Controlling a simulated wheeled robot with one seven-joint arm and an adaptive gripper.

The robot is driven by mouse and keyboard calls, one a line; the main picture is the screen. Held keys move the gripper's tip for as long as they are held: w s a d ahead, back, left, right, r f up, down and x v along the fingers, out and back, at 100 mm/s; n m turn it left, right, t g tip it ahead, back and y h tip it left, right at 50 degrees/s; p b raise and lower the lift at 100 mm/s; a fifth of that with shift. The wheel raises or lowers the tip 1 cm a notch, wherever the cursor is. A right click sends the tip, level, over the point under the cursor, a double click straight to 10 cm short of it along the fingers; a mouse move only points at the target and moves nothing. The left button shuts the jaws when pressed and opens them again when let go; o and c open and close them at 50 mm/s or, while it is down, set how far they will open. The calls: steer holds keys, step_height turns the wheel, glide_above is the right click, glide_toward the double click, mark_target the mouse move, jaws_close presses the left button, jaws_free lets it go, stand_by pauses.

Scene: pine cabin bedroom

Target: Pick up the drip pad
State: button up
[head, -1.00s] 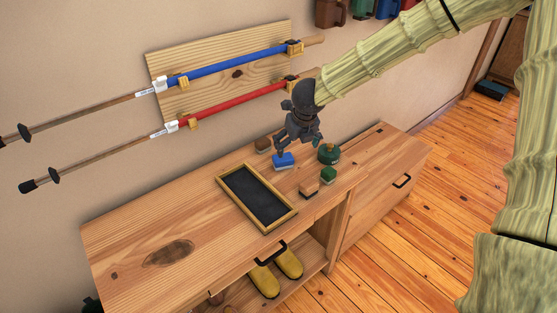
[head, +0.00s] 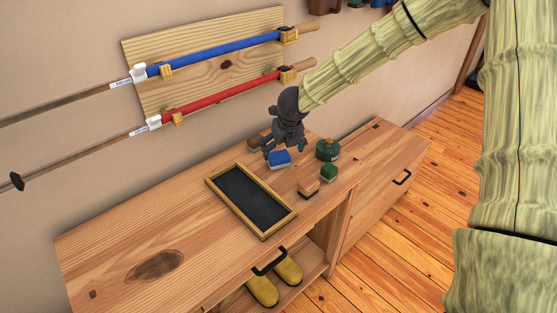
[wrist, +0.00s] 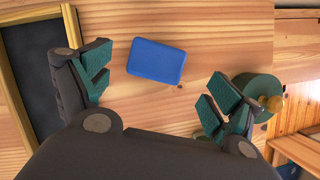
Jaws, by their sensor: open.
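A small blue rectangular pad (head: 279,158), the likely drip pad, lies on the wooden cabinet top beside the framed black board. It also shows in the wrist view (wrist: 156,61), fully visible and lying flat. My gripper (head: 284,146) is open and points down close above the pad. In the wrist view, my gripper's (wrist: 158,90) two green-lined fingers stand wide apart, one to each side of the pad, with nothing between them touching it. The exact height above the pad is hard to tell.
A framed black board (head: 247,200) lies left of the pad. A round green container (head: 327,150), a small green block (head: 329,173) and a brown-topped block (head: 308,187) stand to the right. Poles on a wall board (head: 210,60) are behind. The cabinet's left top is clear.

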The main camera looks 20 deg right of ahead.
mark_target(279, 155)
steer(key=shift+x, duration=2.95)
steer(key=shift+a, duration=0.2)
steer(key=c, duration=1.2)
steer(key=shift+r, duration=0.15)
step_height(279, 155, up, 18)
